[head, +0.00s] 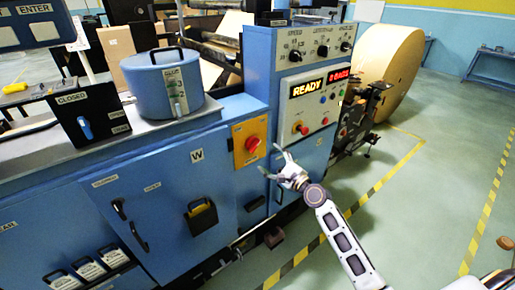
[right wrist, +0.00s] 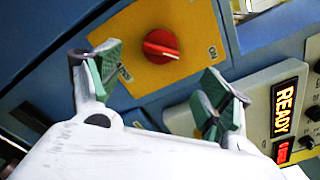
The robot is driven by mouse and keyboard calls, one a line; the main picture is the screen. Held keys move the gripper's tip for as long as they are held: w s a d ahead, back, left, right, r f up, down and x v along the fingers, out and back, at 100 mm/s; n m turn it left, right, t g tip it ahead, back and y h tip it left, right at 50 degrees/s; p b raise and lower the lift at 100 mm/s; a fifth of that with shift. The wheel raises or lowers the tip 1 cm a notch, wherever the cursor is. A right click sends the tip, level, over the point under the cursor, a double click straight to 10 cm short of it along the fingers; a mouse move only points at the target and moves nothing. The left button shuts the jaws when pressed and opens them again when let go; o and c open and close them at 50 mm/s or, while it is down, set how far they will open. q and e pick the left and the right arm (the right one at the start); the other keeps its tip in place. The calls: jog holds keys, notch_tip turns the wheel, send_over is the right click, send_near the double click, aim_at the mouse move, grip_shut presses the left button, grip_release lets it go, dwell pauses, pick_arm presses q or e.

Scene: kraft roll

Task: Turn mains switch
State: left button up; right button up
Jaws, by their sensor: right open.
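The mains switch is a red rotary knob (head: 252,144) on a yellow plate (head: 240,155) on the blue machine's front. In the right wrist view the red knob (right wrist: 161,44) shows on the yellow plate (right wrist: 190,22), with "ON" lettering to its right and more lettering at its lower left. My right gripper (head: 275,162) is just right of and slightly below the knob in the head view. Its green-padded fingers (right wrist: 160,88) are spread wide with nothing between them, apart from the knob. My left gripper is not in view.
A panel with a lit "READY" display (head: 307,88) stands right of the plate. A blue pot (head: 163,85) and a black box marked "CLOSED" (head: 88,115) sit on the counter. A large kraft roll (head: 390,70) stands behind. The floor at right is mostly clear.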

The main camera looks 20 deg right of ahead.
aim_at(254, 144)
jog(key=x, duration=0.9)
jog(key=shift+w, duration=0.15)
dwell(0.4)
jog(key=c, duration=1)
